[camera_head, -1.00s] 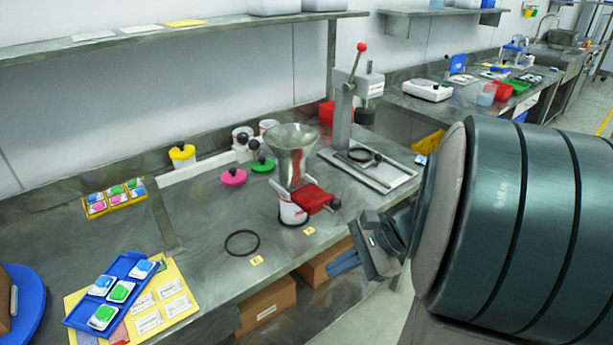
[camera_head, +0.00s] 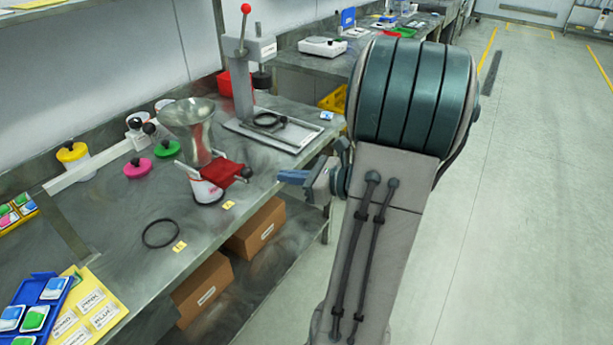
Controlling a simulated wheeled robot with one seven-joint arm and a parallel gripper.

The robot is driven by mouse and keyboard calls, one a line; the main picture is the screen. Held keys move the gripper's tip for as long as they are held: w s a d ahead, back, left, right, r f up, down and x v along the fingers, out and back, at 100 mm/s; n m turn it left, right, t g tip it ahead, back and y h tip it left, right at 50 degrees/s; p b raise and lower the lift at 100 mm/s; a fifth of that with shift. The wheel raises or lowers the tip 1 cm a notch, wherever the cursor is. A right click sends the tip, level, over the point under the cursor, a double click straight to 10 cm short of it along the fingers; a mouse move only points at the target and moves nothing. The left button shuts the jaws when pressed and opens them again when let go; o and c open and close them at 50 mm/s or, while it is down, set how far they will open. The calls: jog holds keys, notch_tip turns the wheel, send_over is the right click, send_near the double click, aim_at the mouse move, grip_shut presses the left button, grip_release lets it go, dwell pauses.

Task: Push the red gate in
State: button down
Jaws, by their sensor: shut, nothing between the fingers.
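The red gate (camera_head: 222,172) is a flat red slide sticking out to the right from under the metal funnel (camera_head: 190,125), with a dark knob (camera_head: 245,172) at its outer end. Below it stands a white and red container (camera_head: 206,191) on the bench. My gripper (camera_head: 283,177) is to the right of the knob, at about its height in the picture, with its blue fingers pointing left. The fingers are shut and empty. A gap shows between fingertips and knob.
A press with a red-tipped lever (camera_head: 243,62) stands behind the funnel. A black ring (camera_head: 160,233) lies on the bench front. Pink (camera_head: 137,167) and green (camera_head: 167,148) knobbed lids lie left of the funnel. Cardboard boxes (camera_head: 257,229) sit on the lower shelf. The floor at right is clear.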

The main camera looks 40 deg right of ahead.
aim_at(252, 173)
jog(key=x, duration=0.7)
jog(key=shift+w, duration=0.1)
